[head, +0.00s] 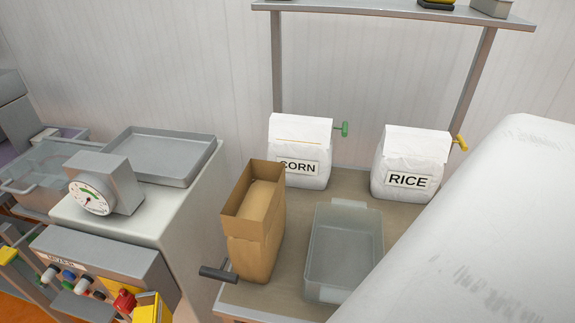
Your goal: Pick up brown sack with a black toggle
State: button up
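The brown sack (256,236) stands upright at the left end of the table, and its top is open. A black toggle (218,273) sticks out to the left at its lower side, near the table's left edge. The sack partly covers the white CORN bag behind it. My gripper is not in view.
A clear grey bin (344,255) stands right of the sack on the table (245,298). White CORN (301,148) and RICE (410,165) bags stand behind, with green and yellow toggles. A shelf (390,10) spans above. Left is a counter with a dial scale (105,183) and metal tray (160,157).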

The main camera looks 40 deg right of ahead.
aim_at(253, 217)
jog(key=k+l, duration=0.25)
jog(key=l, duration=0.2)
jog(key=k+l, duration=0.3)
jog(key=l, duration=0.15)
jog(key=k+l, duration=0.25)
jog(key=l, duration=0.2)
